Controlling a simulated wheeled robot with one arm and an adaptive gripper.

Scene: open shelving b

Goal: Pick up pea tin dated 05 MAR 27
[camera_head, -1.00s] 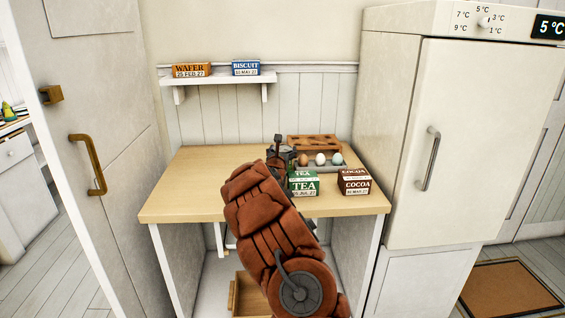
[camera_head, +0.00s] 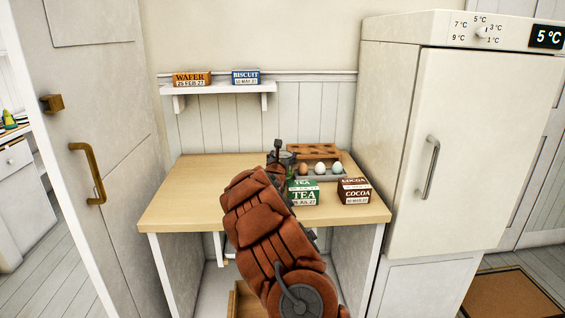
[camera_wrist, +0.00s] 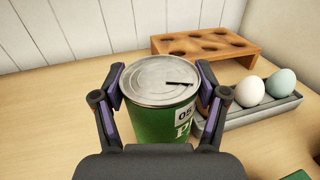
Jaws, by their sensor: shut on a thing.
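A green tin (camera_wrist: 158,125) with a grey metal lid stands upright in the wrist view. Its label shows "05" and a large "P"; the rest of the label is turned away or hidden by my gripper. My gripper (camera_wrist: 161,88) is shut on the tin, with one finger on each side near the lid. In the head view my gripper (camera_head: 279,155) is over the back of the wooden table, and the tin is mostly hidden behind my arm. I cannot tell whether the tin touches the table.
A grey egg tray (camera_wrist: 262,113) with eggs and a brown wooden rack (camera_wrist: 208,46) stand right of the tin. A green tea box (camera_head: 303,193) and a brown cocoa box (camera_head: 354,191) sit at the table's front right. The table's left side (camera_head: 200,190) is clear.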

